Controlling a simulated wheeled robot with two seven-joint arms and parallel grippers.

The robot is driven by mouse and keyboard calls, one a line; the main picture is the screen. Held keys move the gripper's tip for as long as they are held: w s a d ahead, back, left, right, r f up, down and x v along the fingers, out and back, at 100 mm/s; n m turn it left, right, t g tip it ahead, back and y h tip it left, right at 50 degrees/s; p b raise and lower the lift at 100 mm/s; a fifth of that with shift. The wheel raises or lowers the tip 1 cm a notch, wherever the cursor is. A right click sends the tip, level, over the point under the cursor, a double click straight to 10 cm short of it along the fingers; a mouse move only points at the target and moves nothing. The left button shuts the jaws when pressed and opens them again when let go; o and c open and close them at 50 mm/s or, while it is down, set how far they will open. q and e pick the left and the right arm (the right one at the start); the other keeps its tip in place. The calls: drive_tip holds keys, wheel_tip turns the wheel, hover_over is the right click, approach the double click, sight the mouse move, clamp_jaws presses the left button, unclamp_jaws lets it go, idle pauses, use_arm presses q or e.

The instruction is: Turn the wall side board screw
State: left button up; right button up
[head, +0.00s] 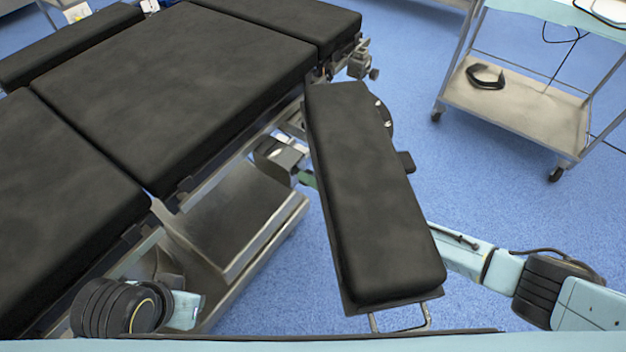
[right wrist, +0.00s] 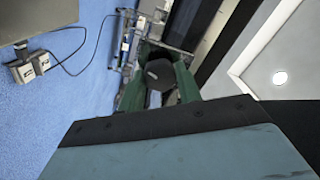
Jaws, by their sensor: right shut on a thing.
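The black padded arm board (head: 370,200) angles out from the side of the operating table (head: 180,85). My right arm passes beneath this board. A green finger of my right gripper (head: 307,179) shows at the board's left edge, beside a grey clamp piece (head: 280,157) near the table's side. In the right wrist view, the two green fingers of my right gripper (right wrist: 160,84) are shut on a dark rounded screw knob (right wrist: 159,73). Part of my left arm shows at the lower left of the head view; its gripper is not visible.
A metal cart (head: 520,105) with a black looped item (head: 485,77) on its lower shelf stands at the upper right. The table's metal base (head: 235,220) is close to the left of the board. Blue floor is open between board and cart.

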use_arm(q)
drive_tip(key=shift+d+r, duration=0.15)
drive_tip(key=shift+r, duration=0.05)
use_arm(e)
drive_tip(key=shift+m, duration=0.3)
drive_tip(key=o, duration=1)
use_arm(q)
drive_tip(key=shift+f, duration=0.1)
drive_tip(key=shift+a, duration=0.2)
wheel_tip(320, 180, down, 9)
drive_tip(key=w+a+p, duration=0.1)
drive_tip(key=a+p, duration=0.1)
drive_tip(key=p, duration=0.1)
drive_tip(key=shift+w+a+r+y, duration=0.15)
drive_tip(key=shift+r+y, duration=0.05)
drive_tip(key=shift+y, duration=0.1)
use_arm(e)
drive_tip(key=v, duration=1.3)
drive_tip(key=shift+s, duration=0.2)
drive_tip(key=shift+d, duration=0.15)
